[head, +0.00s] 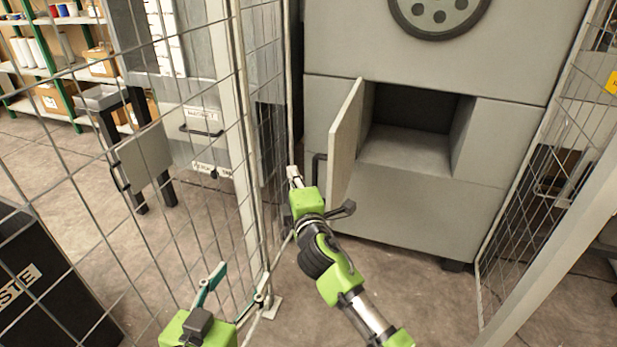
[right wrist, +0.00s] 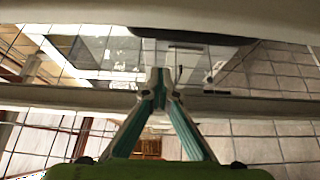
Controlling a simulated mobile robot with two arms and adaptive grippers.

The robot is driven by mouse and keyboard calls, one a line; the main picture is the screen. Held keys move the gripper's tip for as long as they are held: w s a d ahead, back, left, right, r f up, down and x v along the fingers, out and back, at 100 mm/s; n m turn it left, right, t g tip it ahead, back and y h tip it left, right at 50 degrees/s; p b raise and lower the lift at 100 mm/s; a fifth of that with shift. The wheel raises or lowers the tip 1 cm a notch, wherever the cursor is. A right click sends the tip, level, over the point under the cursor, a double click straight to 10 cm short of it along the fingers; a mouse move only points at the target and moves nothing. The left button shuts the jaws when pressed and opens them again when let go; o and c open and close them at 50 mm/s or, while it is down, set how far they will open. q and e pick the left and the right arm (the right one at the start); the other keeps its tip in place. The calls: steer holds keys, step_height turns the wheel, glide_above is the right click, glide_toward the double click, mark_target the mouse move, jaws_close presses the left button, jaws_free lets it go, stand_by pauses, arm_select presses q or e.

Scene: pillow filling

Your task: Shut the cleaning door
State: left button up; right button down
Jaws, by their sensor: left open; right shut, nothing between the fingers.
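The cleaning door (head: 346,140) is a grey panel on the grey machine (head: 420,215). It stands wide open at the left side of a dark rectangular opening (head: 410,130), swung out towards me. A dark handle (head: 318,168) is on its left face. My right gripper (head: 293,173) is shut and empty, just left of the door near the handle; I cannot tell whether it touches. In the right wrist view its fingers (right wrist: 158,88) meet at the tips below a pale panel edge. My left gripper (head: 212,280) is open and empty at the lower left, away from the door.
A wire mesh fence (head: 190,225) with a pale post (head: 240,130) runs close to the left of my right gripper. Another mesh panel (head: 550,140) stands on the right. A black waste bin (head: 40,290) is at the lower left. Floor in front of the machine is clear.

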arm_select(q)
steer(key=shift+w+d+r+t, duration=0.15)
steer(key=shift+r+t, duration=0.2)
steer(key=shift+r, duration=0.25)
steer(key=shift+w+d+r+t, duration=0.15)
steer(key=shift+r+t, duration=0.2)
steer(key=shift+r, duration=0.25)
arm_select(e)
steer(key=d, duration=0.1)
steer(key=w+d, duration=0.1)
steer(key=d, duration=0.1)
steer(key=shift+w+d, duration=0.1)
steer(key=shift+d, duration=0.2)
arm_select(q)
steer(key=shift+f, duration=0.1)
arm_select(e)
steer(key=shift+d, duration=0.1)
